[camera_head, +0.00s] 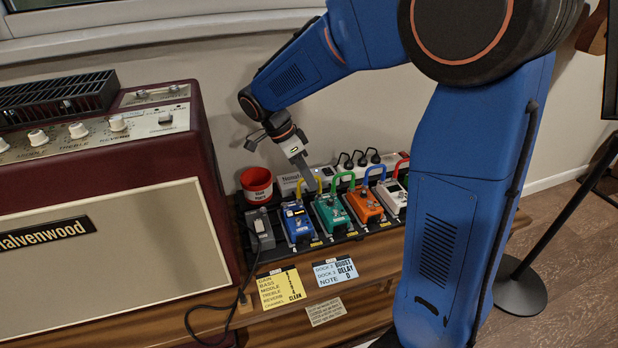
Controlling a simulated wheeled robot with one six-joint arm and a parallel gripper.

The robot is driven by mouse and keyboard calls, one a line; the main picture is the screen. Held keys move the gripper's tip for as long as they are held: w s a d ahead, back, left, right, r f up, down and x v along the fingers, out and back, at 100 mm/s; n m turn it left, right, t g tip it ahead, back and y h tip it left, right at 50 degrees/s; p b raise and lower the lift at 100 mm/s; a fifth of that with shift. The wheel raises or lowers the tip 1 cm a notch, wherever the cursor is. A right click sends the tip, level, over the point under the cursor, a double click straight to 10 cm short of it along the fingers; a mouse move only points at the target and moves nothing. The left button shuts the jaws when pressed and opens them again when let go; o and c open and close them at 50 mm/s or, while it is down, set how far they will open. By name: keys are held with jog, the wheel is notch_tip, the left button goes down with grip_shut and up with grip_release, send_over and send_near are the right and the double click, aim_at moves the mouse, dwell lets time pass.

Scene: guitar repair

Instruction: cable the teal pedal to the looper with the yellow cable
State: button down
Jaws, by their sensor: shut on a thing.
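The teal pedal (331,212) stands on the pedalboard between a blue pedal (297,222) and an orange pedal (364,205). The yellow cable (299,187) is a short arch at the back, between the blue and teal pedals. My gripper (309,181) points down at the top of this arch and is shut on the yellow cable; its fingers hide part of it. Whether the cable's ends sit in jacks is too small to tell. A white pedal (392,197) stands at the right end; I cannot read which pedal is the looper.
Green (344,175), blue (374,170) and red (397,163) patch cables arch behind the other pedals. A grey foot pedal (262,232) is at the left. A red cup (257,185), a power strip (328,172) and the large amplifier (110,250) stand close by.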

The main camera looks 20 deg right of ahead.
jog(key=shift+f, duration=0.4)
dwell(0.3)
jog(key=c, duration=1.4)
grip_release()
jog(key=shift+r, duration=0.1)
jog(key=shift+r, duration=3.95)
